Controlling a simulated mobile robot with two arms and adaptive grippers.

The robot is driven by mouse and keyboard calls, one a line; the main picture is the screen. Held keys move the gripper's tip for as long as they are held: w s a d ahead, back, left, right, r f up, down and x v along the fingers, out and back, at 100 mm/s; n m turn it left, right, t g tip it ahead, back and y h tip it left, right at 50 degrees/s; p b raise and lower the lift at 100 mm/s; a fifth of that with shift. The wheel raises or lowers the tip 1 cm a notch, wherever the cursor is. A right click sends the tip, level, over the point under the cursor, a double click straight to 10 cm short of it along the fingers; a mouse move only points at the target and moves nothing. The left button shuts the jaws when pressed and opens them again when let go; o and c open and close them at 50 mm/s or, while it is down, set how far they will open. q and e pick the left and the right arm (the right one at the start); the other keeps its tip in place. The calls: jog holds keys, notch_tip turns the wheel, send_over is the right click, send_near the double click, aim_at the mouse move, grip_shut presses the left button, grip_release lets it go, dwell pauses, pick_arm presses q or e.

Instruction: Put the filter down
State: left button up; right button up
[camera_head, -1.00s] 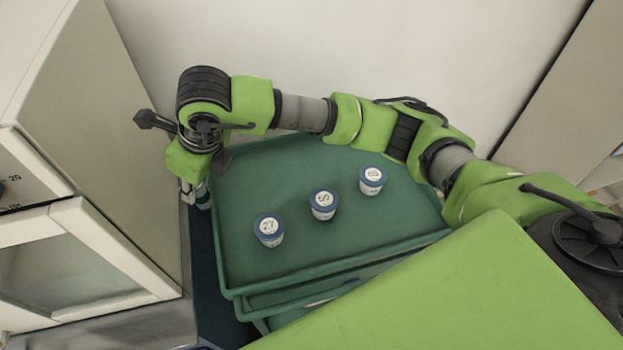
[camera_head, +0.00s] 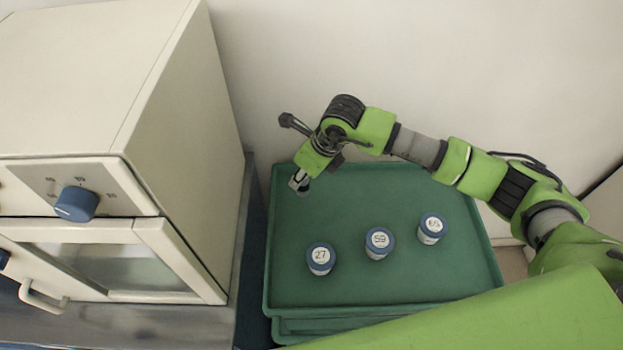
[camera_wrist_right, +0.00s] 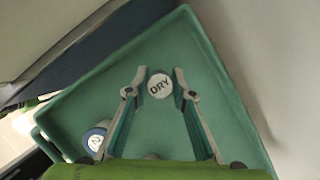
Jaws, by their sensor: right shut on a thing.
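My right gripper (camera_head: 299,182) is over the far left corner of the green tray (camera_head: 385,291), its fingers pointing down. In the right wrist view its fingertips (camera_wrist_right: 160,80) are closed around a small round piece with a white top marked DRY (camera_wrist_right: 160,87), which I take to be the filter. In the head view the filter (camera_head: 303,191) is mostly hidden by the gripper. I cannot tell whether it touches the tray floor. My left gripper is not in view.
Three blue-lidded, numbered cups stand on the tray: 27 (camera_head: 320,258), 59 (camera_head: 379,243) and a third (camera_head: 432,228) on the right. A furnace (camera_head: 170,130) stands left of the tray, a wall behind. The tray floor between gripper and cups is clear.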

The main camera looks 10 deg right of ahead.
jog(key=shift+w+d+f, duration=0.3)
jog(key=shift+d+f, duration=0.4)
jog(key=shift+f, duration=0.15)
jog(key=f, duration=0.1)
jog(key=f+p, duration=0.1)
jog(key=d+f+p, duration=0.1)
jog(key=shift+w+f, duration=0.25)
jog(key=shift+f, duration=0.35)
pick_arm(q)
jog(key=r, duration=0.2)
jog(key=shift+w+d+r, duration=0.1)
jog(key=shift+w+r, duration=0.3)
pick_arm(e)
jog(key=shift+f, duration=0.1)
jog(key=shift+f, duration=0.15)
jog(key=o, duration=1.1)
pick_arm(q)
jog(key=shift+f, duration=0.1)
pick_arm(e)
jog(key=shift+o, duration=0.2)
